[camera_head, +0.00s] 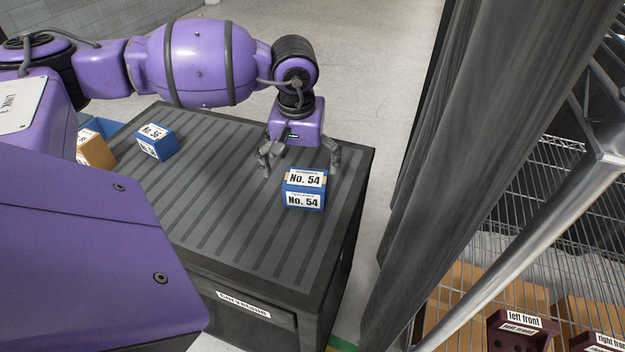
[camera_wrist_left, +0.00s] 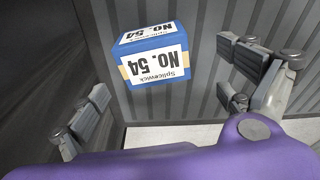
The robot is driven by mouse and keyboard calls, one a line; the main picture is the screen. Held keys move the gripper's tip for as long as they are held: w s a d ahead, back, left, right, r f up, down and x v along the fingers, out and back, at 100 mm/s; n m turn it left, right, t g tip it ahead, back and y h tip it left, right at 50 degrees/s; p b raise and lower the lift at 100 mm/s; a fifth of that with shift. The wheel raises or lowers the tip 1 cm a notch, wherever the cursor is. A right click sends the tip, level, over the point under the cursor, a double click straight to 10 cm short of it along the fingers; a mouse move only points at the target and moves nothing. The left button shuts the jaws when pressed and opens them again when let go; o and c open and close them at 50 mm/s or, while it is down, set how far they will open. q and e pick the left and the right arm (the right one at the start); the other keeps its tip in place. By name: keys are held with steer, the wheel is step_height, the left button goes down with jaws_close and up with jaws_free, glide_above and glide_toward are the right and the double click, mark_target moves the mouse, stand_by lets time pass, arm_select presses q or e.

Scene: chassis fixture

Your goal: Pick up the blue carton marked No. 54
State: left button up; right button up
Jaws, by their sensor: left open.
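The blue carton marked No. 54 (camera_head: 304,189) sits on the grey ribbed top of the dark cabinet (camera_head: 230,240), near its right edge. Its white labels show on the top and the near side. My left gripper (camera_head: 300,168) is open just behind and above the carton in the head view, its fingers pointing down and spread apart. In the left wrist view the carton (camera_wrist_left: 153,62) lies ahead of the fingers, upside down in the picture and left of the middle between them. The fingers do not touch it. My right gripper is not in view.
A blue carton marked No. 56 (camera_head: 156,142) and an orange-tan carton (camera_head: 95,149) stand at the left on the cabinet top. A grey curtain (camera_head: 470,140) hangs at the right, before a wire rack (camera_head: 575,170) with bins. The middle of the top is clear.

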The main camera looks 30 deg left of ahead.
mark_target(305, 178)
arm_select(q)
steer(key=shift+f, duration=0.95)
steer(key=f, duration=0.3)
steer(key=f+p, duration=0.1)
steer(key=shift+w+d+f, duration=0.25)
steer(key=shift+w, duration=0.05)
steer(key=c, duration=1.4)
